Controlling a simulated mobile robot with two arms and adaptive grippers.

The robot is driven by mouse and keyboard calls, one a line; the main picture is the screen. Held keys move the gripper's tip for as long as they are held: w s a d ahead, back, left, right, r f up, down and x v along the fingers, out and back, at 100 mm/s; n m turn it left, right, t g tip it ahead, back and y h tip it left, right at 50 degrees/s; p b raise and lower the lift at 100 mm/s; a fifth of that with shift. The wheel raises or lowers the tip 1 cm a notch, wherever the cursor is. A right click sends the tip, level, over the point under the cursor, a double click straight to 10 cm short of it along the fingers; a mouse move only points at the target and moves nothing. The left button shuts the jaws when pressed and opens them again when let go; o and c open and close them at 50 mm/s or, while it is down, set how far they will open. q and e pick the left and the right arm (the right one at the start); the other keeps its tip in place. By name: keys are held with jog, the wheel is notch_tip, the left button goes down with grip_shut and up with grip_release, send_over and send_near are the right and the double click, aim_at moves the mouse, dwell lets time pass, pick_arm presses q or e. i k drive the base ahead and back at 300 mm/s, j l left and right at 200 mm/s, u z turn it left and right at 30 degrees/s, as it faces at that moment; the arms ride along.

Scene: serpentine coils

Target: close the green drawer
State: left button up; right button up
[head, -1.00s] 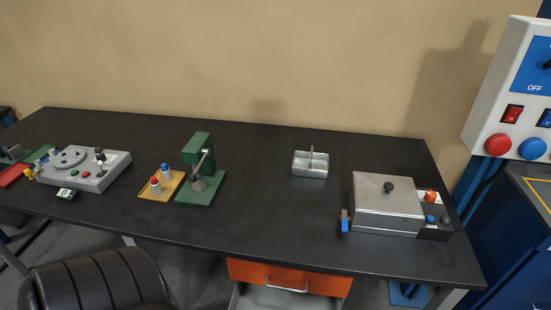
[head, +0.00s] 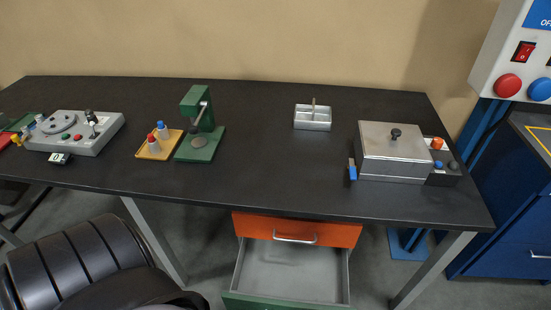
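The green drawer (head: 287,302) is under the table at the bottom of the head view. It is pulled well out, and its empty grey inside (head: 291,268) shows. Its green front is partly cut off by the lower picture edge. An orange drawer (head: 297,231) with a metal handle sits above it and looks shut. Neither of my grippers is in view.
A black chair (head: 80,262) stands left of the drawer. A blue cabinet (head: 510,220) stands at the right.

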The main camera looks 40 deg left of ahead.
aim_at(267, 274)
jog(key=k+j, duration=0.4)
jog(key=k+j+u, duration=0.1)
jog(key=k+j, duration=0.3)
jog(key=j, duration=0.15)
